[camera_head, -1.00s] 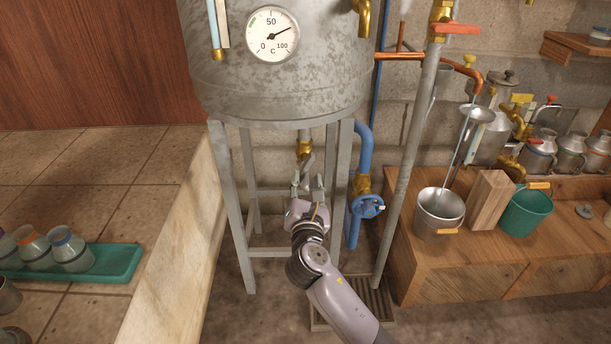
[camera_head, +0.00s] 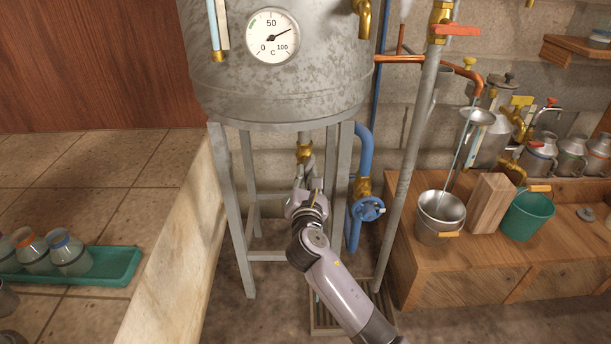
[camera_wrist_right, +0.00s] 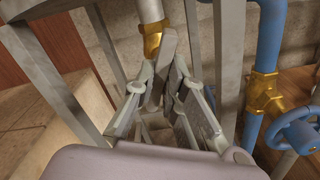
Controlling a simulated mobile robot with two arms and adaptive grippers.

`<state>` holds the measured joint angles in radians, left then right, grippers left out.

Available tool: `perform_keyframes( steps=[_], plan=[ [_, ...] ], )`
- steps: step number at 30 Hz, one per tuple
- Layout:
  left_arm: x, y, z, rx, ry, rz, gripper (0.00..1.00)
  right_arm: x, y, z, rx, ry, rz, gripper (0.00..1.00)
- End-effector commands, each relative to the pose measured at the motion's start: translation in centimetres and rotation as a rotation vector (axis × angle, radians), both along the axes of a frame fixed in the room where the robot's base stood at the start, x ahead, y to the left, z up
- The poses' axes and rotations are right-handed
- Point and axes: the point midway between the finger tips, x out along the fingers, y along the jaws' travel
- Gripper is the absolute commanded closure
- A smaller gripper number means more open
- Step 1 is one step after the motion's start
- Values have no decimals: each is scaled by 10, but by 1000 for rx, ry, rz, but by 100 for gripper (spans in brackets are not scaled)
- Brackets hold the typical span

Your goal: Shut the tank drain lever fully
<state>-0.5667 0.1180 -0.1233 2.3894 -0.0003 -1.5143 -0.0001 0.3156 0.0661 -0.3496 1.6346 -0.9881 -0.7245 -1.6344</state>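The tank drain valve (camera_head: 304,152) is a brass fitting on a short pipe under the grey tank. It also shows in the right wrist view (camera_wrist_right: 152,40). Its flat grey drain lever (camera_wrist_right: 163,68) hangs down from the brass, slightly slanted. My right gripper (camera_head: 308,177) is raised from below under the valve. In the right wrist view its two fingers (camera_wrist_right: 161,72) stand apart on either side of the lever, with narrow gaps. The lever's lower end lies between the fingers and is partly hidden. My left gripper is not in view.
The metal tank (camera_head: 280,85) stands on grey legs (camera_head: 231,210) that flank my right gripper closely. A blue pipe with a blue wheel valve (camera_head: 368,209) is just to the right. A floor grate (camera_head: 325,318) lies below. A wooden bench (camera_head: 480,260) with buckets stands farther right.

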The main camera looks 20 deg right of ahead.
Motion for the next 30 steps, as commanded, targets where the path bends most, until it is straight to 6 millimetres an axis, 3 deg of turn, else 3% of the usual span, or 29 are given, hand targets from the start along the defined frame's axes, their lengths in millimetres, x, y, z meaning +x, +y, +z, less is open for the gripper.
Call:
perform_keyframes(
  steps=[3,18,30],
  plan=[
    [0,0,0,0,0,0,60,0,0,0,0,0,0,100],
    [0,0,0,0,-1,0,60,0,0,0,22,-6,0,100],
    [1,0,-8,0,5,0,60,-1,0,-1,261,-74,-1,100]
  ],
)
